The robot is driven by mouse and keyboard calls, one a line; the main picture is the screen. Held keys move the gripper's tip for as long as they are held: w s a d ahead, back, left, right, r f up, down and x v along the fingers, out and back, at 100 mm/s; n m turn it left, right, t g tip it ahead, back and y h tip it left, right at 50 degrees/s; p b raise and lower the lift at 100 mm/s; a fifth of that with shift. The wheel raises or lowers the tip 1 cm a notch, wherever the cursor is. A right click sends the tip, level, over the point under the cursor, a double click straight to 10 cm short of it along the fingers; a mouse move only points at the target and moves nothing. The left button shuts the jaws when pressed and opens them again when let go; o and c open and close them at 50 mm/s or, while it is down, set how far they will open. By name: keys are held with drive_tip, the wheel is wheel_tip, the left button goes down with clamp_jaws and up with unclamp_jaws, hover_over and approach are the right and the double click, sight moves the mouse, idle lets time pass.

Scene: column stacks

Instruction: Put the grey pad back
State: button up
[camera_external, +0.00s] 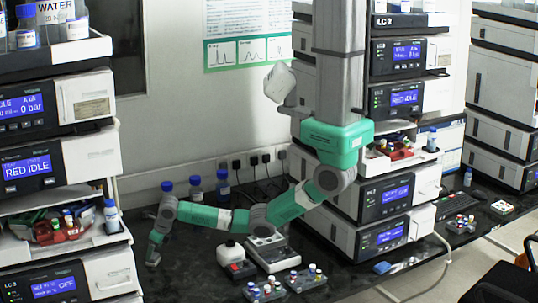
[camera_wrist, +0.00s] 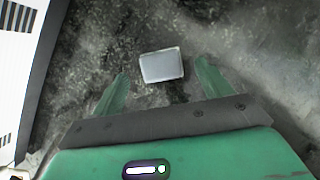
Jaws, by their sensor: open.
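The grey pad (camera_wrist: 162,65) is a small, light grey block with a pale rim in the wrist view. It lies on the dark bench, between and slightly beyond my gripper's fingers. My gripper (camera_wrist: 163,76) is open with nothing held; the green fingers stand apart to the left and right of the pad. In the external view my gripper (camera_external: 153,258) points down at the left part of the bench, close to its surface. I cannot make out the grey pad in that view. How far the fingertips are above the bench is unclear.
Several blue-capped bottles (camera_external: 196,189) stand along the wall behind my arm. Small devices (camera_external: 268,250) and vial racks (camera_external: 305,278) fill the middle front. Instrument stacks rise left (camera_external: 58,165) and right (camera_external: 385,195). A blue pad (camera_external: 382,267) lies at the front edge.

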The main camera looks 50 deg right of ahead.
drive_tip(key=p+v, duration=0.2)
drive_tip(key=v, duration=0.6)
drive_tip(key=shift+r, duration=0.25)
drive_tip(key=shift+s, duration=0.1)
drive_tip(key=w+d+r+m+t+y, duration=0.2)
drive_tip(key=d+r+m+t, duration=0.15)
drive_tip(key=r+m, duration=0.45)
drive_tip(key=w+d+r+m+t+y, duration=0.1)
drive_tip(key=d+r+m+t, duration=0.25)
drive_tip(key=r+m, duration=0.45)
drive_tip(key=w+d+r+m+t+y, duration=0.25)
drive_tip(key=d+r+m, duration=0.2)
drive_tip(key=r, duration=0.65)
drive_tip(key=s+d+r+m+t+h, duration=0.4)
drive_tip(key=s+d+r+m, duration=0.4)
drive_tip(key=d+r+m, duration=0.2)
drive_tip(key=s+d+r+m+t+h, duration=0.4)
drive_tip(key=s+d+r+m+t, duration=0.3)
drive_tip(key=d+r+m, duration=0.3)
drive_tip(key=s+d+m, duration=0.1)
drive_tip(key=d, duration=0.1)
drive_tip(key=shift+d+r, duration=0.2)
drive_tip(key=shift+d, duration=0.15)
drive_tip(key=shift+t, duration=0.25)
